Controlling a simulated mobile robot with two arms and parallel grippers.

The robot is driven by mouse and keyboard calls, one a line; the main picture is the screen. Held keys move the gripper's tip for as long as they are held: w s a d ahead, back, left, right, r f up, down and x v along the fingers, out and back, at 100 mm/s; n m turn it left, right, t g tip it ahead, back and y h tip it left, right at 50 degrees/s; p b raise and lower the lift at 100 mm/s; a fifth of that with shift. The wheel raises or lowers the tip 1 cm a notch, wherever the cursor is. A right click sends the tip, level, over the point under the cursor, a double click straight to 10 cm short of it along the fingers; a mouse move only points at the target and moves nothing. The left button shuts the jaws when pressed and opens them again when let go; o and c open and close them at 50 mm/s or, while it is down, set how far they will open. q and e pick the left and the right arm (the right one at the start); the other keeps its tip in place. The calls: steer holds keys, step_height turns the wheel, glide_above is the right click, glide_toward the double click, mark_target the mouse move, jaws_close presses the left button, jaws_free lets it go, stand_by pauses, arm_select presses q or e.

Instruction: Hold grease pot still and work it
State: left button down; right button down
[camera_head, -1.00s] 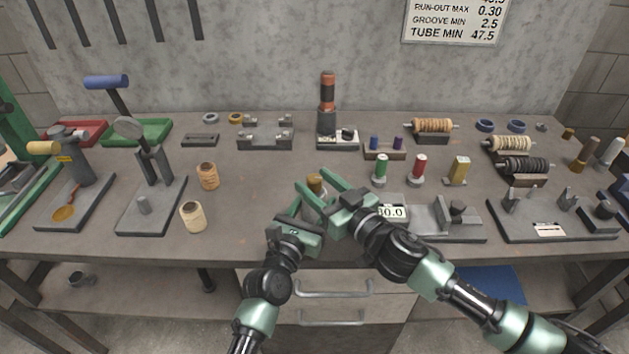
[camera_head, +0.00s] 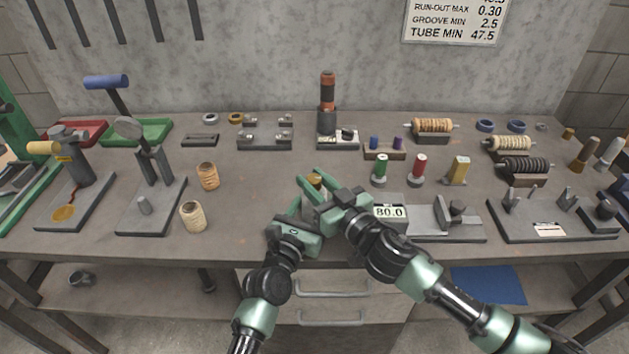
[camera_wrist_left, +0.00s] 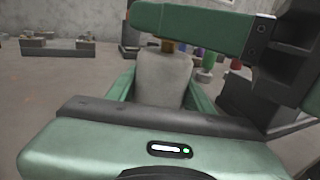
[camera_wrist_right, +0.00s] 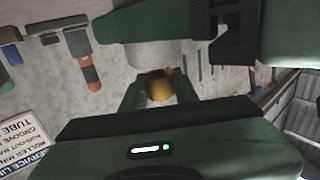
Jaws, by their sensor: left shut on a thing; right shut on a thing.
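The grease pot is a pale grey body with a brass-coloured top (camera_head: 314,180), near the bench's front middle. In the left wrist view its pale body (camera_wrist_left: 163,78) is between the fingers of my left gripper (camera_head: 308,204), which is shut on it. My right gripper (camera_head: 312,176) is shut on the brass top, just above the left one. In the right wrist view the brass top (camera_wrist_right: 160,88) sits between the right fingers, with the pale body behind it. In the head view the fingers hide most of the body.
A scale with an 80.0 display (camera_head: 389,212) stands just right of my right gripper. Bare bench lies between the left spools and my grippers.

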steer(key=m+t+h, duration=0.2)
steer(key=m+h, duration=0.1)
steer(key=h, duration=0.1)
steer(key=shift+a+r+h, duration=0.1)
steer(key=shift+a+h, duration=0.05)
steer(key=shift+h, duration=0.25)
steer(key=shift+m+t+h, duration=0.5)
steer(key=shift+m+h, duration=0.8)
steer(key=shift+h, duration=0.4)
steer(key=shift+d, duration=0.2)
steer(key=c, duration=1.1)
jaws_free()
steer(key=shift+o, duration=0.2)
steer(key=shift+s, duration=0.1)
steer(key=s+d, duration=0.1)
steer(key=s, duration=1)
steer(key=shift+s+d, duration=0.2)
steer(key=shift+s, duration=0.2)
